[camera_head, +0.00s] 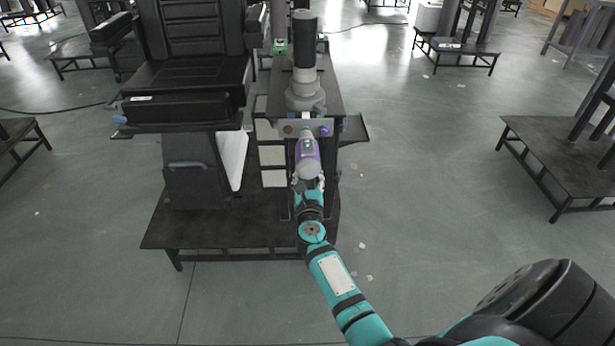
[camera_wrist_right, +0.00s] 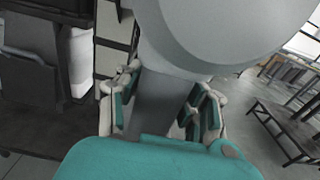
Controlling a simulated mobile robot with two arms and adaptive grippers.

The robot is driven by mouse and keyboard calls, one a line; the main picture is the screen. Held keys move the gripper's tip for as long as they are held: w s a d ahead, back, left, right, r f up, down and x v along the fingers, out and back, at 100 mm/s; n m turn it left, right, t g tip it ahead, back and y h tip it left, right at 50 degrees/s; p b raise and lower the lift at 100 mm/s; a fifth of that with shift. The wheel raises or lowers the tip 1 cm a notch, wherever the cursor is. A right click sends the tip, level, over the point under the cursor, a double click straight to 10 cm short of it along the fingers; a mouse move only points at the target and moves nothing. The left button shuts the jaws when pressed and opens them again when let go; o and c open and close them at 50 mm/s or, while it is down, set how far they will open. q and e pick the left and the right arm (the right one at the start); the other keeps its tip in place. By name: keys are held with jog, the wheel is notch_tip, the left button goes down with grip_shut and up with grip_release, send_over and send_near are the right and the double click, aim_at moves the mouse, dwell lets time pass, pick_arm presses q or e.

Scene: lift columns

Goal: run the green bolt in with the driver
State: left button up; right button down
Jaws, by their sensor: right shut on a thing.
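The driver (camera_head: 307,152), purple and grey, is held up in front of a pale plate (camera_head: 288,121) at the foot of the lift column. It points away from me towards the plate. My right gripper (camera_head: 308,186) is shut on its handle; in the right wrist view the fingers (camera_wrist_right: 163,103) stand either side of the grey grip (camera_wrist_right: 158,108), under the large grey body (camera_wrist_right: 235,28). On the plate a brownish bolt head (camera_head: 288,129) shows to the left and a purple-blue one (camera_head: 323,130) to the right. I cannot make out the green bolt; the driver covers the plate's middle. My left gripper is out of view.
The grey-and-black lift column (camera_head: 304,70) rises behind the plate. A black seat-like unit (camera_head: 185,85) stands close on the left, on a low dark platform (camera_head: 215,229). Another dark platform (camera_head: 560,150) is at the right. The floor between is mostly clear.

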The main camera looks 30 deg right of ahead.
jog(key=shift+w+d+r, duration=0.2)
jog(key=shift+w+d, duration=0.1)
jog(key=shift+w, duration=0.15)
dwell(0.5)
jog(key=shift+s+a, duration=0.1)
dwell(0.4)
jog(key=shift+w+b, duration=0.25)
jog(key=shift+b, duration=0.05)
dwell(0.9)
jog(key=shift+w+d+b, duration=0.45)
jog(key=shift+b, duration=0.05)
dwell(4.3)
